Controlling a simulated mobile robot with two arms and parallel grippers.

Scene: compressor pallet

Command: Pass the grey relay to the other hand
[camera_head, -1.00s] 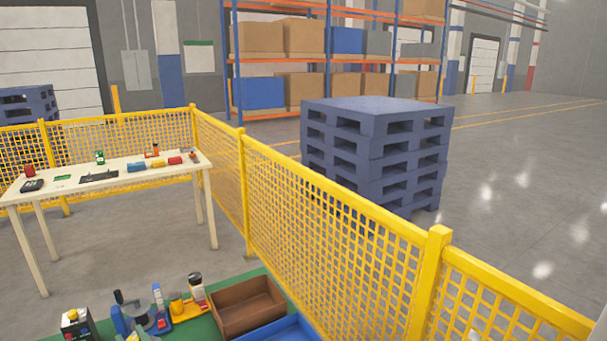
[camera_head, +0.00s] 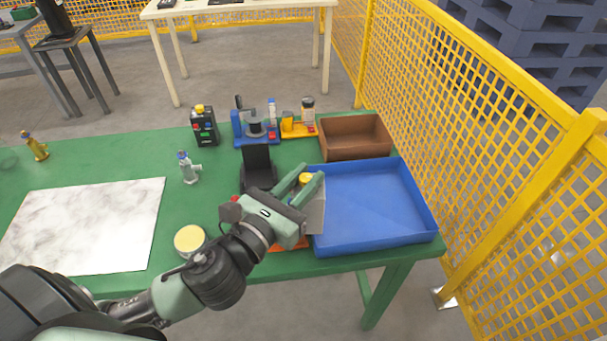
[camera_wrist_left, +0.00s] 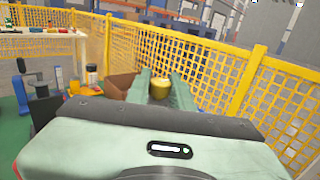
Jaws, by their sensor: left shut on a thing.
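My left gripper (camera_head: 308,184) is over the left edge of the blue tray. It is shut on a yellow round-topped thing (camera_head: 305,178), which also shows between the fingers in the left wrist view (camera_wrist_left: 160,88). Most of that thing's body is hidden by the fingers, and I cannot tell whether it is the grey relay. No other thing in view can be clearly made out as the grey relay. My right gripper is not in view.
The blue tray (camera_head: 375,200) looks empty, with a brown bin (camera_head: 355,136) behind it. A black stand (camera_head: 257,168), a dark box (camera_head: 204,126) and a small grey piece (camera_head: 188,168) stand on the green table (camera_head: 110,165). A yellow mesh fence (camera_head: 470,120) runs along the right.

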